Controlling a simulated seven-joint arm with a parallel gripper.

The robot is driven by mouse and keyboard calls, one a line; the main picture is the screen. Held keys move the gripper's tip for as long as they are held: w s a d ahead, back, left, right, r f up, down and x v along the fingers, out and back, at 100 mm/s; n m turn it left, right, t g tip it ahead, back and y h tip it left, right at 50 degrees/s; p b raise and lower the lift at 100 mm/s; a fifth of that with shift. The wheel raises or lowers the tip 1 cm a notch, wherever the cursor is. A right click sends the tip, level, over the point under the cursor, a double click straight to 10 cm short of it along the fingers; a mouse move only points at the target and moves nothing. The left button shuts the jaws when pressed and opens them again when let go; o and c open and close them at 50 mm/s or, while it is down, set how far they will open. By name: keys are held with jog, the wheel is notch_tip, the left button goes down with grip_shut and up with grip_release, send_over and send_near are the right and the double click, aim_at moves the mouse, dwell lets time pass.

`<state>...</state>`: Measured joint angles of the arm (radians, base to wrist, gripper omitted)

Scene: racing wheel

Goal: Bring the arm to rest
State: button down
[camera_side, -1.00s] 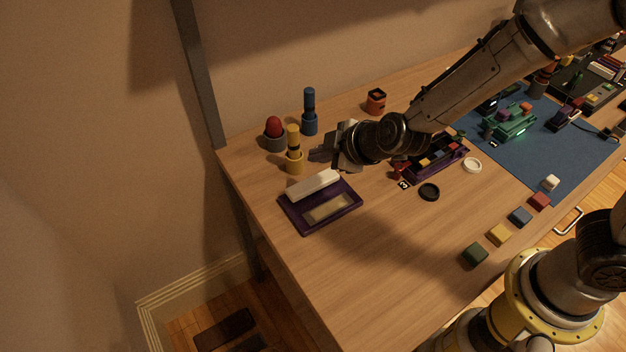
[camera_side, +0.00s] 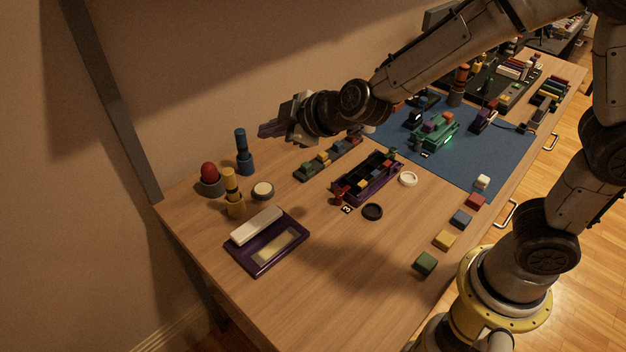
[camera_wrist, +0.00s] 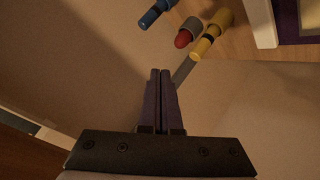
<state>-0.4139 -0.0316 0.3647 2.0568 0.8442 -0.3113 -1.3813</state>
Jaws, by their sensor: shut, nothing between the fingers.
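My gripper (camera_side: 268,130) is raised above the far left part of the wooden table, pointing left toward the wall, apart from everything below it. In the wrist view its two dark fingers (camera_wrist: 161,75) are together with nothing between them. The fingers stand in front of plain wall there, and the red-topped, yellow and blue pieces show at the top of that view.
Below and left of the gripper stand a blue piece (camera_side: 244,155), a red-topped piece (camera_side: 210,176) and a yellow piece (camera_side: 233,195). A purple tray (camera_side: 268,262), a purple car-like holder (camera_side: 370,182) and several coloured cubes sit nearer.

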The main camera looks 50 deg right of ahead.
jog(key=s+d+r+m, duration=0.3)
jog(key=s+d+r, duration=0.6)
jog(key=s+r, duration=0.3)
jog(key=s+d+f+m+g, duration=0.2)
jog(key=s+f+m, duration=0.1)
jog(key=s, duration=0.5)
jog(key=s+d+f+m+g+h, duration=0.1)
jog(key=s+d+f+m+g, duration=0.2)
jog(key=s, duration=0.6)
notch_tip(320, 180, down, 2)
jog(key=shift+s+d+f+m+h, duration=0.15)
jog(key=shift+s+d+m+h, duration=0.15)
jog(key=shift+d+m, duration=0.1)
